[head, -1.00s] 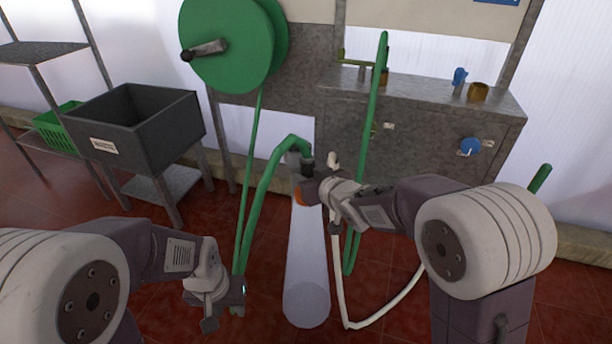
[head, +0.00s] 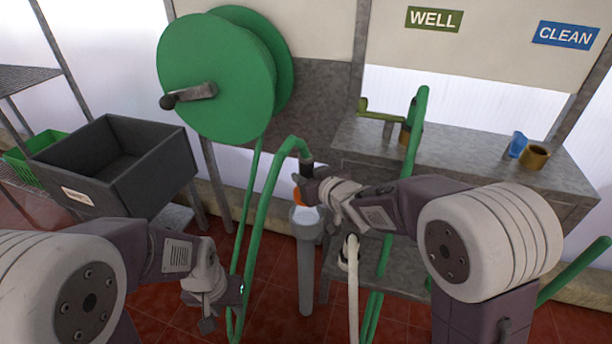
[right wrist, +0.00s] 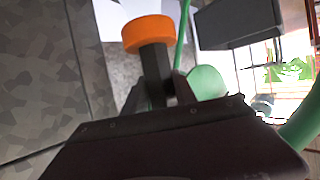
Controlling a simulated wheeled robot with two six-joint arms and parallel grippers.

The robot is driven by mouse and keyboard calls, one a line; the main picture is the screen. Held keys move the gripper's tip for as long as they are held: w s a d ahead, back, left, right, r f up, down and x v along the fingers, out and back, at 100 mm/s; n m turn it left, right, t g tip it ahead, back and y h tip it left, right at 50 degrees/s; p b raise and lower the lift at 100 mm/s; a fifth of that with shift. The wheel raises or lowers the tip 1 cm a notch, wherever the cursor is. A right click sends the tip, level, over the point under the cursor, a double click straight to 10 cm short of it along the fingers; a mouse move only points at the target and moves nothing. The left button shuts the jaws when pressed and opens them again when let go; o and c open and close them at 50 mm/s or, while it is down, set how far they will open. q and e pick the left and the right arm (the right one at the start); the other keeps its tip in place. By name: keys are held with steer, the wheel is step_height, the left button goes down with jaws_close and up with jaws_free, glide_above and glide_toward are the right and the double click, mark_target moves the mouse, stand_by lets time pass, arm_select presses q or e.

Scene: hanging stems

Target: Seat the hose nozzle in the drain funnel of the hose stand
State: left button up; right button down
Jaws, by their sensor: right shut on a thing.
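The hose nozzle (head: 306,165) is a dark piece with an orange tip, at the end of the green hose (head: 262,215). My right gripper (head: 309,188) is shut on it; in the right wrist view the nozzle (right wrist: 154,62) stands up between the fingers. In the head view the orange end points down, and the pale grey drain funnel (head: 306,228) lies just below it on an upright pipe. The nozzle appears above the rim; the exact gap cannot be told. My left gripper (head: 221,306) is empty, its fingers apart, left of the green hose.
A green hose reel (head: 215,75) stands behind. A metal bench (head: 470,150) with a brass cup (head: 534,157) is at the right. A white hose (head: 352,290) hangs close to the right of the funnel.

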steer(key=shift+f+b, duration=2.05)
steer(key=shift+f, duration=0.25)
steer(key=shift+r, duration=0.2)
steer(key=shift+f, duration=0.2)
steer(key=shift+f+b, duration=2.6)
steer(key=shift+f, duration=0.55)
steer(key=shift+f+b, duration=0.3)
steer(key=shift+f, duration=0.05)
steer(key=c, duration=0.9)
jaws_free()
